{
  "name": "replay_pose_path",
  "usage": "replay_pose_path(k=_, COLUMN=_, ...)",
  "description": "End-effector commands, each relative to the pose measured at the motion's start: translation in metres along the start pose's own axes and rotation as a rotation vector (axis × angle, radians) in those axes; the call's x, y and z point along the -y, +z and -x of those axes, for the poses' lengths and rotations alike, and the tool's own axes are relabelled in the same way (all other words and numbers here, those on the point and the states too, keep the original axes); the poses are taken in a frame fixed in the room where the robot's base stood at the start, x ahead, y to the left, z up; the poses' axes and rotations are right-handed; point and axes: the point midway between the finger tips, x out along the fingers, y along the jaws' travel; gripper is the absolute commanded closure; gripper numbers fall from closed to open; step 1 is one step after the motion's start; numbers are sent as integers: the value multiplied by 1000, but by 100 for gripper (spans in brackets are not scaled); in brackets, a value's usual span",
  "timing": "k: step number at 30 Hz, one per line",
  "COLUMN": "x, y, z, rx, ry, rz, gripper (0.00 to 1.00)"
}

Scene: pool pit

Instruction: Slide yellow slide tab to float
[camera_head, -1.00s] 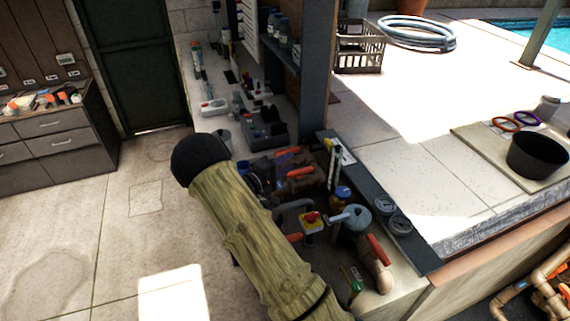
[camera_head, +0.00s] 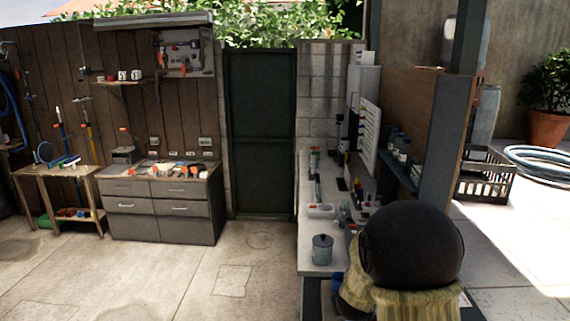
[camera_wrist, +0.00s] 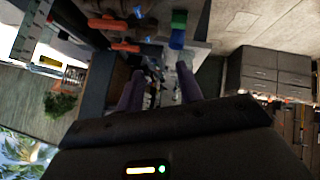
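I cannot pick out the yellow slide tab or a float mark for certain in either view. A small yellow patch (camera_wrist: 50,61) shows on a pale strip at the upper left of the wrist view; I cannot tell if it is the tab. My gripper (camera_wrist: 160,75) is in the middle of the wrist view, its two dark purplish fingers apart with nothing visible between them. It is apart from the yellow patch. In the head view my arm's black joint and tan sleeve cover part of the counter, and the gripper is hidden.
A long counter (camera_head: 313,258) with a lidded grey pot (camera_head: 322,249) runs beside my arm. Orange-handled valves (camera_wrist: 105,24) and a green-and-blue object (camera_wrist: 178,28) are near the gripper in the wrist view. Drawers (camera_head: 160,219) stand left; the floor (camera_head: 190,285) between is clear.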

Motion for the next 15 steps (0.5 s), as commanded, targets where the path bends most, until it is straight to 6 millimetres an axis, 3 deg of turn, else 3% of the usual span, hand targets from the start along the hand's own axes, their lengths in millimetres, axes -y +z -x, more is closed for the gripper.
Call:
replay_pose_path(k=7, x=36, y=66, z=84, rx=200, ry=-277, rz=-131, gripper=64)
replay_pose_path(k=12, x=40, y=126, z=138, rx=394, ry=-324, rz=-171, gripper=64)
replay_pose_path(k=15, x=38, y=149, z=156, rx=468, ry=-314, rz=-179, gripper=64)
